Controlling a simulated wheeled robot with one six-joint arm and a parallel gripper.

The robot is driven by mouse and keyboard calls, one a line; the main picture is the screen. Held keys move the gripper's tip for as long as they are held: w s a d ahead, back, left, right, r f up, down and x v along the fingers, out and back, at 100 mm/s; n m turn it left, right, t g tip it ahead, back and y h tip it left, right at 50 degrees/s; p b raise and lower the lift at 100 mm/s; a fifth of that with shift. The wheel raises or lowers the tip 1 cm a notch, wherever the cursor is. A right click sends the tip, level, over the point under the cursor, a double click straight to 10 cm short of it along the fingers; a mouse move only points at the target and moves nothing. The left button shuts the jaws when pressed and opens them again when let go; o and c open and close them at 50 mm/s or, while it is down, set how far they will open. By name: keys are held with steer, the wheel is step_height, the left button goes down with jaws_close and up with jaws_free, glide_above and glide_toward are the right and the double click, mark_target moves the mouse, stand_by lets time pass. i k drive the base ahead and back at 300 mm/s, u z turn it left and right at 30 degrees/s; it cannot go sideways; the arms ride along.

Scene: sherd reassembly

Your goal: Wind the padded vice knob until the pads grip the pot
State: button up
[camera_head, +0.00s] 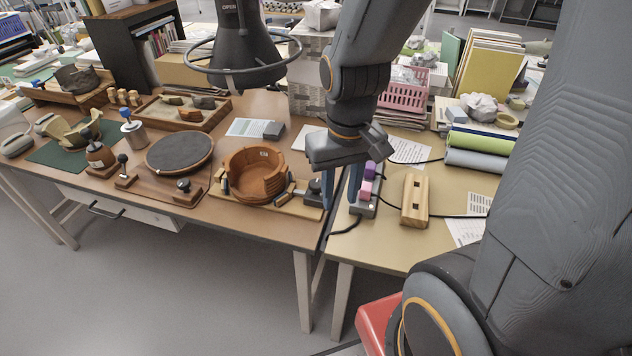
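The pot (238,160) is an orange-brown round vessel with a stepped, broken rim. It sits in the padded vice (225,198), a wooden base with dark pads (291,187) close to the pot's sides. Whether the pads touch it I cannot tell. The dark vice knob (314,187) is at the right end of the base. My gripper (341,197) points down just right of the knob, its two blue fingers apart, with nothing visible held between them. The fingers partly overlap the area by the knob, so contact is unclear.
A power strip (368,203) with purple and pink blocks lies close right of my gripper, beside a wooden block (414,200) and cables. A round dark turntable (180,152) stands left of the pot.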

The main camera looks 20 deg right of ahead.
mark_target(314, 184)
steer(key=k, duration=1)
steer(key=u, duration=1.6)
steer(key=i, duration=0.85)
steer(key=z, duration=2.1)
steer(key=i, duration=0.5)
steer(key=z, duration=0.05)
